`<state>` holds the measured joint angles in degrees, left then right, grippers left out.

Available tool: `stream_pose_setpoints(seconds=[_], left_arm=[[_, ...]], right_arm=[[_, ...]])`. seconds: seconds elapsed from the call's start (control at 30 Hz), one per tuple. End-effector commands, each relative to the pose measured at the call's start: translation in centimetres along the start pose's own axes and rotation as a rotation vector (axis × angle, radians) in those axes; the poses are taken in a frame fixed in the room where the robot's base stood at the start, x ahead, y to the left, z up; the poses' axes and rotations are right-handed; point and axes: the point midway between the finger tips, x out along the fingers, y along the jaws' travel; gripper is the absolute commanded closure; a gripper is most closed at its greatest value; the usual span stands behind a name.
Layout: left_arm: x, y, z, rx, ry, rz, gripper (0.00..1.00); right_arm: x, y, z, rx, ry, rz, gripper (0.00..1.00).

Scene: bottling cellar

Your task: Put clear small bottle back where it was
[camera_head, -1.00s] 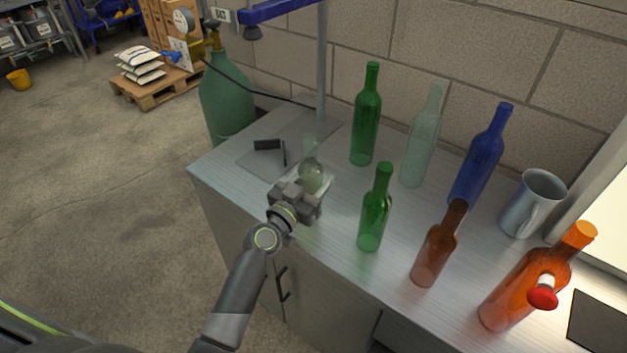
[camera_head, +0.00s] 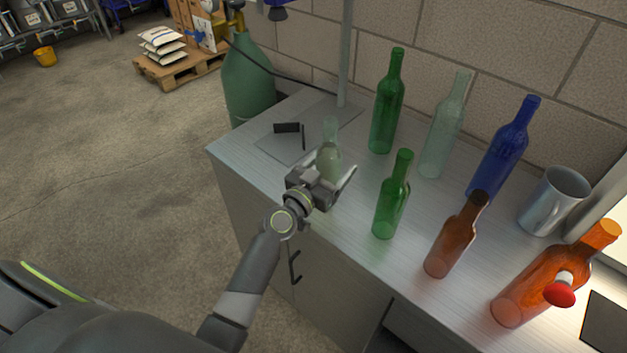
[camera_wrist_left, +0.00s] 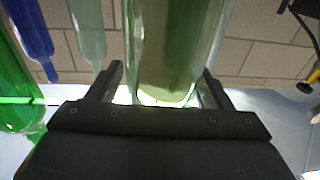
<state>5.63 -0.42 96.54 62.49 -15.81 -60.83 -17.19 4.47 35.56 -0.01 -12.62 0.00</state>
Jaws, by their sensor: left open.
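The clear small bottle (camera_head: 329,159) stands upright on the left part of the workbench. It also shows between my fingers in the left wrist view (camera_wrist_left: 176,45). My left gripper (camera_head: 332,176) is open around it, one finger on each side, at the near side of the bottle. In the wrist view a gap shows between the bottle and at least one finger (camera_wrist_left: 165,85). The bottle's lower part is partly hidden by the gripper in the head view. My right gripper is not in view.
A small green bottle (camera_head: 392,208) stands right of my gripper, with a brown bottle (camera_head: 450,247) beyond it. Behind stand a tall green bottle (camera_head: 386,115), a tall clear bottle (camera_head: 441,140) and a blue bottle (camera_head: 498,160).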

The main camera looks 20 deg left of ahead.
Motion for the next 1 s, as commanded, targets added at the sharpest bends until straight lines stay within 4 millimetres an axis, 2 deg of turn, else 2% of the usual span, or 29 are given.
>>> stream_pose_setpoints(seconds=[0.1, 0.17, 0.6, 0.8, 1.0], left_arm=[[-0.1, 0.1, -0.7, -0.007, -0.013, 0.000, 0.27], [-1.6, 0.0, 0.2, -0.005, -0.013, -0.001, 0.27], [-9.6, 0.0, -0.3, 0.000, -0.004, -0.001, 0.27], [-11.6, 0.0, -0.5, 0.001, -0.004, -0.001, 0.27], [-12.0, 0.0, -0.7, 0.001, -0.002, 0.000, 0.27]], right_arm=[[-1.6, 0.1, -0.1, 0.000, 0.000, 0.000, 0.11], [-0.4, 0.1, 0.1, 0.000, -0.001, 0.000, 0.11], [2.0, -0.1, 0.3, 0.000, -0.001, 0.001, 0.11], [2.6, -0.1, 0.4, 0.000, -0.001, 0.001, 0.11], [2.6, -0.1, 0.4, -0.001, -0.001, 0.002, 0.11]])
